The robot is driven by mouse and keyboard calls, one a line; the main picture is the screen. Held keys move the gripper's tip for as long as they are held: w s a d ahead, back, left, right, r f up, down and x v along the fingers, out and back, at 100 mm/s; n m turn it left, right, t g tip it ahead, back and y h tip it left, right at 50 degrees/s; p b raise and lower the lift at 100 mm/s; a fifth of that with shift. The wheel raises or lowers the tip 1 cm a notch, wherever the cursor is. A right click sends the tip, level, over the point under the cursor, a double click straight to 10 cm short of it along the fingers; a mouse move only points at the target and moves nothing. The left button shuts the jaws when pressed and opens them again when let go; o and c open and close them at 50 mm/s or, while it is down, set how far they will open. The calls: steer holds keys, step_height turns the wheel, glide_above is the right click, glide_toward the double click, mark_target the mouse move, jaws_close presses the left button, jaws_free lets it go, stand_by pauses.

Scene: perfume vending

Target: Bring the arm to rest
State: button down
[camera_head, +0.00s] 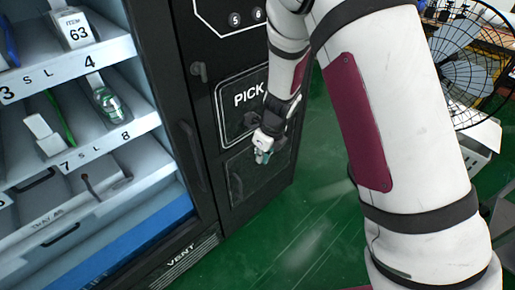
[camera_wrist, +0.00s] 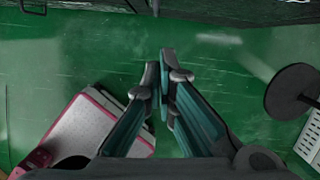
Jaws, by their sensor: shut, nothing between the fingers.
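My gripper (camera_head: 262,157) hangs at the end of my white arm in the head view, in front of the dark lower door under the PICK panel. In the wrist view, my gripper (camera_wrist: 164,85) points over the green floor with its teal fingers close together. It is shut and holds nothing. A small gap shows between the fingers lower down. I cannot tell from the head view whether the gripper touches the door behind it.
The vending machine (camera_head: 200,130) stands at left, with a lit shelf (camera_head: 140,128) holding a few items. A black fan (camera_head: 462,60) and a grey box (camera_head: 482,150) stand at right. Green floor (camera_head: 315,225) is open between the machine and my arm.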

steer(key=s+d+r+n+y+p, duration=0.1)
steer(key=s+r+n, duration=0.35)
steer(key=r, duration=0.45)
steer(key=s+d+r+n+p, duration=0.15)
steer(key=s+r+n, duration=0.3)
steer(key=r, duration=0.45)
steer(key=s+d+r+n+y+p, duration=0.1)
steer(key=s+r+n+p, duration=0.1)
steer(key=s+r+n, duration=0.45)
steer(key=s+d+r+n+h+p, duration=0.1)
steer(key=s+d+r+n, duration=0.2)
steer(key=s, duration=0.3)
steer(key=s+d+r+n+t+h+p, duration=0.1)
steer(key=s+d+r+n, duration=0.2)
steer(key=s+r+n, duration=0.1)
steer(key=s+d+r+n+t+h+p, duration=0.1)
steer(key=s+d+r+n+h, duration=0.1)
steer(key=s+r, duration=0.4)
steer(key=s+d+n, duration=0.1)
steer(key=s+n, duration=0.1)
steer(key=shift+s+d+n+p, duration=0.15)
steer(key=shift+n+p, duration=0.2)
